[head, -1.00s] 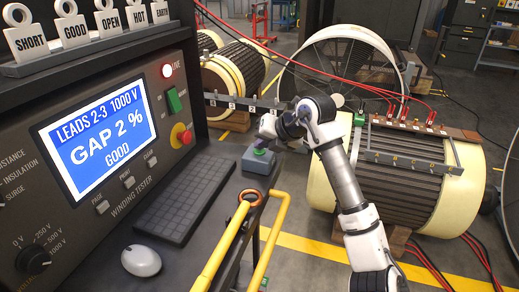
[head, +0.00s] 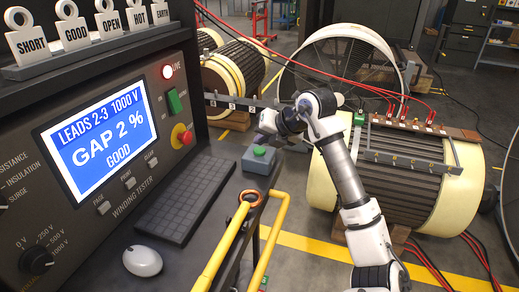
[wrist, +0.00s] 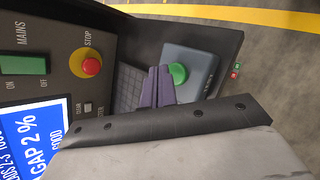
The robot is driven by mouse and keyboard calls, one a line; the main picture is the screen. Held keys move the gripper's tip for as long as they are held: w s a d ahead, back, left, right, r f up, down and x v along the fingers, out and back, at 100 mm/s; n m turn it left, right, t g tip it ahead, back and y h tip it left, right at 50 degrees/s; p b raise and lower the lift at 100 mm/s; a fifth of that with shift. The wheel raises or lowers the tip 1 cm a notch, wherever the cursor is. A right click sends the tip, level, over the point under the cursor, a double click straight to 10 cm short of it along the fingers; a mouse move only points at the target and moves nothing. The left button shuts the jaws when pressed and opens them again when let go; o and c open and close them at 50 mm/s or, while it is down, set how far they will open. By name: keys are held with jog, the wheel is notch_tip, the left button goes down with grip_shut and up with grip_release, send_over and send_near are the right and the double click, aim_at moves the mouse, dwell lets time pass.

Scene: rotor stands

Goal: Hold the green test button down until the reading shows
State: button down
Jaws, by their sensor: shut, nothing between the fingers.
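The green test button (head: 259,151) sits on a grey-blue box on the tester's shelf. In the wrist view the button (wrist: 178,73) shows just right of my gripper's fingers (wrist: 156,84), which are together with nothing between them. In the head view my gripper (head: 267,122) is above and behind the box, and a gap shows between it and the button. The tester screen (head: 98,142) reads "LEADS 2-3 1000 V", "GAP 2 %", "GOOD".
A keyboard (head: 185,200) and a mouse (head: 142,260) lie on the shelf. A red stop knob (head: 182,136) and green mains switch (head: 174,101) are on the panel. Yellow rails (head: 272,240) run along the front.

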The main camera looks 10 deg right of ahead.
aim_at(263, 151)
jog(key=shift+r+p, duration=1.45)
jog(key=shift+r, duration=1.1)
jog(key=shift+f, duration=0.1)
